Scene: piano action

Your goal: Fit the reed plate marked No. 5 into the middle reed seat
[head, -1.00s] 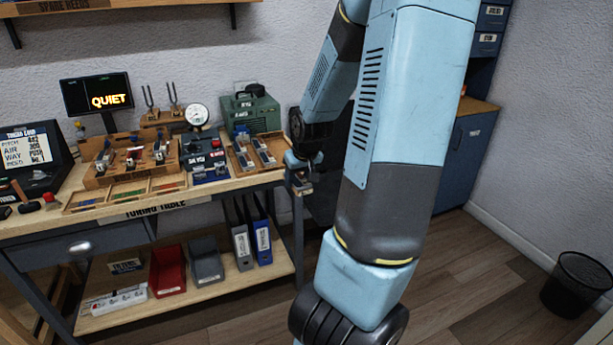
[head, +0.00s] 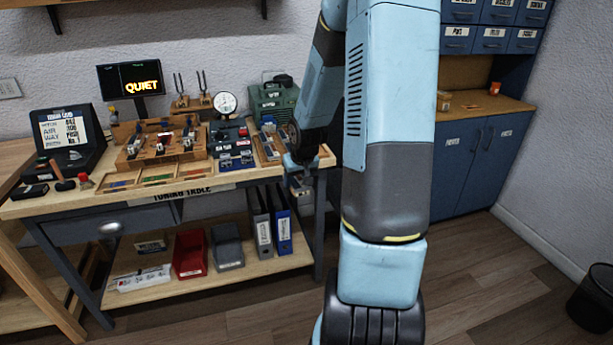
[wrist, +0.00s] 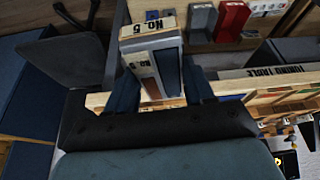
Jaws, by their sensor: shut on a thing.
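My gripper (wrist: 160,92) is shut on the reed plate marked No. 5 (wrist: 150,42), a pale block with dark strips along it, held between the blue fingers. In the head view my gripper (head: 300,183) is small and partly hidden, at the front right end of the tuning table, with the plate hanging below it. The wooden reed block (head: 138,158) stands on the table, well left of the gripper, with metal parts on top. Its middle reed seat is too small to make out clearly.
A tray with plates (head: 268,148) lies at the table's right end, close to my gripper. Shallow trays (head: 158,178) line the front edge.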

